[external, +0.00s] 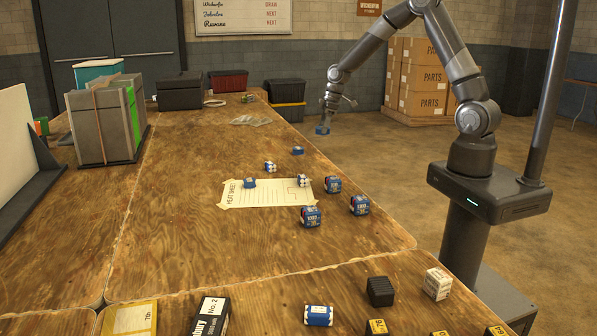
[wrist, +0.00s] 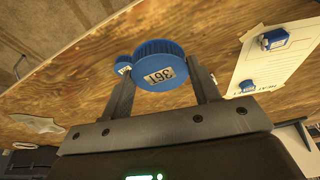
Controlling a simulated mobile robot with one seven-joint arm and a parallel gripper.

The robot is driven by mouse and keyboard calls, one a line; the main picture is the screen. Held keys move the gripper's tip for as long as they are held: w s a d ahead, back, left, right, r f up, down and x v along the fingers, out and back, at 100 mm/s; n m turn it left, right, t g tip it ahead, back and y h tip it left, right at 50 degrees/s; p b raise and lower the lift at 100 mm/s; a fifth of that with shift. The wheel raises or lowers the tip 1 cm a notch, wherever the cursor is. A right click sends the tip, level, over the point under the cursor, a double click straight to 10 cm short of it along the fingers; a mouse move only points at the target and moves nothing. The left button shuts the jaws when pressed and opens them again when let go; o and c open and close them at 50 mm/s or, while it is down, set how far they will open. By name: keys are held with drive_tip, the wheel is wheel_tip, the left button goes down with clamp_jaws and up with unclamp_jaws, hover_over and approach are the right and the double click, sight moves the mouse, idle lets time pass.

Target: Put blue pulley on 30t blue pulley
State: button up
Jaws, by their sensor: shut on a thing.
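My gripper (external: 325,116) is shut on a blue toothed pulley (wrist: 160,50), held in the air off the table's right edge in the external view. In the wrist view the pulley sits between my fingertips (wrist: 161,78), its flat face toward the camera with a label that seems to read 36T. The held pulley also shows under my gripper in the external view (external: 323,130). A small blue piece (external: 297,150) lies on the table near the right edge, and another blue piece (external: 249,183) lies on the heat sheet. I cannot tell which is the 30t pulley.
The heat sheet (external: 237,199) lies flat on the wooden table (external: 160,230). Grey upright panels (external: 90,125) and dark bins (external: 179,92) stand farther back. The middle left table is clear.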

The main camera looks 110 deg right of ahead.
drive_tip(key=s+d+r, duration=0.2)
drive_tip(key=s+d, duration=0.2)
drive_tip(key=d, duration=0.9)
hover_over(296, 143)
drive_tip(key=s, duration=0.1)
drive_tip(key=f, duration=0.7)
drive_tip(key=shift+a, duration=0.3)
drive_tip(key=shift+f, duration=1.95)
drive_tip(key=shift+f, duration=0.1)
drive_tip(key=o, duration=1.1)
drive_tip(key=shift+c, duration=0.2)
